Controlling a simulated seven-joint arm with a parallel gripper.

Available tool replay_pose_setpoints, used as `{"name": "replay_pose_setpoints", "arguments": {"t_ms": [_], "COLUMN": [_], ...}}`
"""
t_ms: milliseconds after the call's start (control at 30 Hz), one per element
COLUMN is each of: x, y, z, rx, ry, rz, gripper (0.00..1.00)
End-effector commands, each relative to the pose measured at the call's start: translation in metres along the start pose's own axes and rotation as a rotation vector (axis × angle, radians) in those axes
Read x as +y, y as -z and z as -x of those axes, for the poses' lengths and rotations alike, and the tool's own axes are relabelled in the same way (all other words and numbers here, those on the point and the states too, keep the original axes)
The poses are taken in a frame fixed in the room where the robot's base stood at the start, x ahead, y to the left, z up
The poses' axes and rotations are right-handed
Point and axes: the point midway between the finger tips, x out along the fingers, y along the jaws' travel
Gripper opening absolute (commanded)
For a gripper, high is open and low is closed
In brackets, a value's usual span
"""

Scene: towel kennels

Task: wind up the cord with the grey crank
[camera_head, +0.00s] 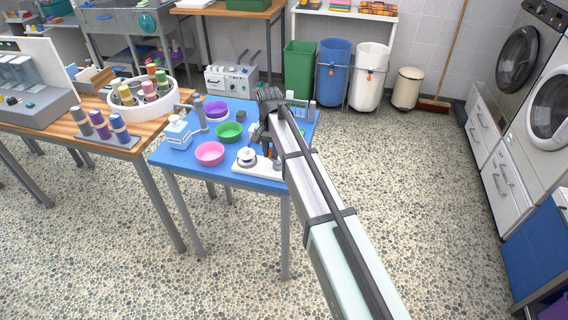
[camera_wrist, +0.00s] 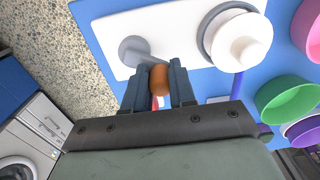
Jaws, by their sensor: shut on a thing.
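A white base plate (camera_wrist: 112,37) lies on the blue table. It carries a white spool (camera_wrist: 243,40) and a grey crank (camera_wrist: 133,50) with an orange-brown knob (camera_wrist: 159,80). My gripper (camera_wrist: 157,88) is shut on that knob, one finger on each side. A blue-purple strand, likely the cord (camera_wrist: 237,86), runs from the spool toward the lower edge of the wrist view. In the head view the spool (camera_head: 246,156) stands left of my gripper (camera_head: 271,145). My arm and gripper hide part of the crank there.
On the blue table (camera_head: 183,162) stand a pink bowl (camera_head: 210,154), a green bowl (camera_head: 229,132), a purple bowl (camera_head: 216,110) and a white bottle (camera_head: 178,133). A wooden table (camera_head: 160,118) with thread spools adjoins at the left. Bins stand behind.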

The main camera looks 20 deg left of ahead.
Motion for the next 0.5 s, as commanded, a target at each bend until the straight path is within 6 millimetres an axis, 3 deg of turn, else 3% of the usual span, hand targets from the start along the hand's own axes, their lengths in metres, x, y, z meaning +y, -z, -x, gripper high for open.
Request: {"name": "replay_pose_setpoints", "arguments": {"t_ms": [267,500], "x": [0.001,-0.002], "y": [-0.003,-0.018], "z": [-0.001,-0.001], "rx": [-0.002,-0.003], "ry": [-0.004,-0.005], "rz": [-0.001,0.0], "gripper": [0.05,0.06]}}
